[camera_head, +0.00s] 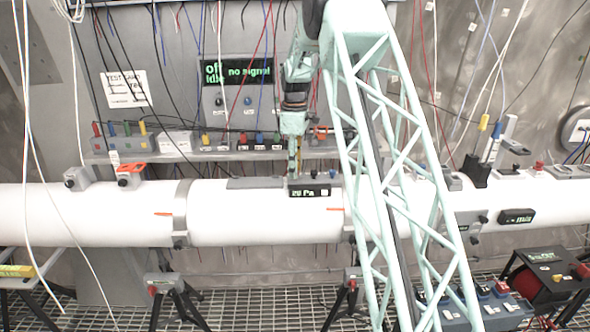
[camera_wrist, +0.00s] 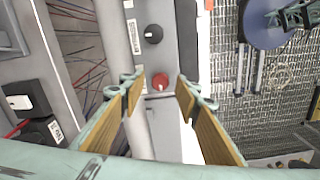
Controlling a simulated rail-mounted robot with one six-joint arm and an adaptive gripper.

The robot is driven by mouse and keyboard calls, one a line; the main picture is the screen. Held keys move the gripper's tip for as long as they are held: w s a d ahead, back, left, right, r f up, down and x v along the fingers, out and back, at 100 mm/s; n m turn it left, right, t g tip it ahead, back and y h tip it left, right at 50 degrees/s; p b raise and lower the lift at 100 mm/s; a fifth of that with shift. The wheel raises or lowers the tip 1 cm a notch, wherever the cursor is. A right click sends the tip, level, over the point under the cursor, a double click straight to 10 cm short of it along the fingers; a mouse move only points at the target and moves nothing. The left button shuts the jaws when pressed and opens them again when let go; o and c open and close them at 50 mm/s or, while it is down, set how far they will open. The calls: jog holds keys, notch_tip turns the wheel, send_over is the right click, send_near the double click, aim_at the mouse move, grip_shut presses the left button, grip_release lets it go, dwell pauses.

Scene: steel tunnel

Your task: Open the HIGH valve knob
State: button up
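In the wrist view, a round red knob (camera_wrist: 165,80) and a round black knob (camera_wrist: 153,34) sit on a narrow grey panel (camera_wrist: 156,58). Small labels beside them are too small to read, so I cannot tell which knob is marked HIGH. My gripper (camera_wrist: 161,77) is open, with a tan-padded finger on either side of the red knob in the picture. I see no contact, and the depth gap is unclear. In the head view, my gripper (camera_head: 295,160) hangs above the white pipe, close to a small display (camera_head: 312,192). The knobs are not clearly distinguishable there.
The long white pipe (camera_head: 265,215) crosses the view. Behind it, a shelf (camera_head: 225,155) carries boxes with coloured plugs. Loose cables hang in front of the wall. A dark screen (camera_head: 237,71) reads "Off Idle no signal". Grating (camera_head: 245,300) covers the floor.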

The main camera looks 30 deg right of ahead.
notch_tip(320, 180, up, 12)
dwell(0.7)
jog(key=shift+f, duration=0.1)
dwell(0.5)
jog(key=s+a+r+m+t+b, duration=0.15)
jog(key=s+a+r, duration=0.35)
jog(key=s, duration=0.5)
jog(key=s+a+r+m+b, duration=0.2)
jog(key=s+a+r+b, duration=0.1)
jog(key=s+a, duration=0.5)
jog(key=s+a+r+m+t+b, duration=0.1)
jog(key=s+a+r+m+b, duration=0.25)
jog(key=s, duration=0.75)
jog(key=s+a+f+m+b, duration=0.1)
jog(key=s+a+f, duration=0.2)
jog(key=s, duration=0.8)
jog(key=s+a+f+m+t+b, duration=0.1)
jog(key=s+f, duration=0.4)
jog(key=s, duration=0.6)
jog(key=s+a+f+m+b, duration=0.1)
jog(key=s+a+f+b, duration=0.2)
jog(key=s, duration=0.7)
jog(key=shift+s+a+f, duration=0.4)
jog(key=shift+a+f, duration=0.25)
jog(key=shift+a, duration=0.55)
jog(key=shift+t, duration=0.25)
